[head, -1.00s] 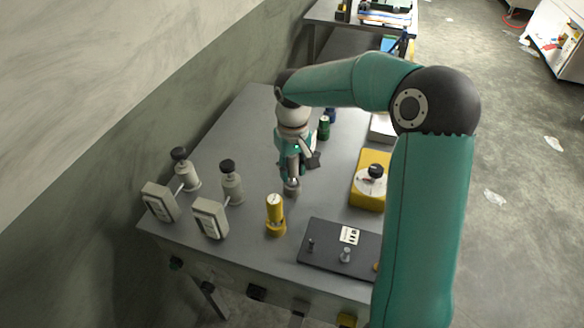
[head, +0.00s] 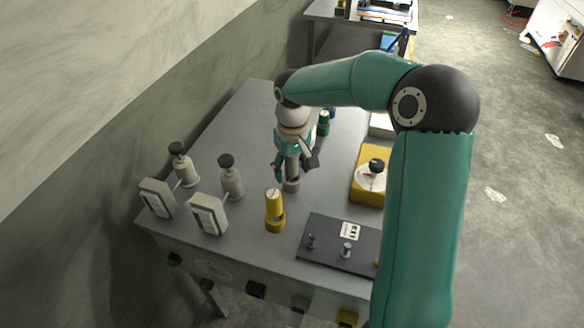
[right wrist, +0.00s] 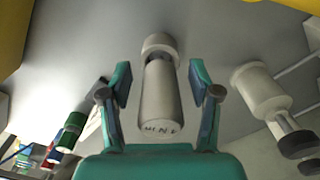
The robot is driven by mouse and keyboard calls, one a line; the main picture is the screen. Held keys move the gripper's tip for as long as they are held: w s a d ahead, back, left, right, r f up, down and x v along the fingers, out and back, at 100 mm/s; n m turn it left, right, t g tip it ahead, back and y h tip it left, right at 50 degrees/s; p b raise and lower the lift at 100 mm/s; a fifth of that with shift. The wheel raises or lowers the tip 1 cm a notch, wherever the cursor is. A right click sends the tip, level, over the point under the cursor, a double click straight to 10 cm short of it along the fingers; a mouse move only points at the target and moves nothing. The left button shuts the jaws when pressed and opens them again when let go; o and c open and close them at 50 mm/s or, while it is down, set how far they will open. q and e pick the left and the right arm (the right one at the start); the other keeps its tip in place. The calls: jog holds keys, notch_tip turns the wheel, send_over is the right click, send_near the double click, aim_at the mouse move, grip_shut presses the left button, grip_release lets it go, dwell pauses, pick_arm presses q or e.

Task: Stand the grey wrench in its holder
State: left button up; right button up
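The grey wrench (right wrist: 158,100) looks like a pale grey cylinder with dark lettering on its near end. It stands upright on the table, with its lower end at a wider round grey holder (right wrist: 160,44). In the head view the wrench (head: 292,168) is partly covered by my gripper, and the holder (head: 291,185) shows below it. My right gripper (right wrist: 160,82) is open, one finger on each side of the wrench, with gaps between. It also shows in the head view (head: 292,174). My left gripper is in neither view.
A yellow cylinder (head: 274,205) stands near on the grey table (head: 235,130). Two grey bottles with black knobs and two meter boxes (head: 208,214) are left. A dark board with pegs (head: 328,256) and a yellow dial box (head: 357,187) are right. Green and blue cylinders stand behind.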

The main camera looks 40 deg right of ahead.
notch_tip(320, 180, up, 12)
jog(key=shift+f, duration=0.1)
dwell(0.6)
dwell(0.4)
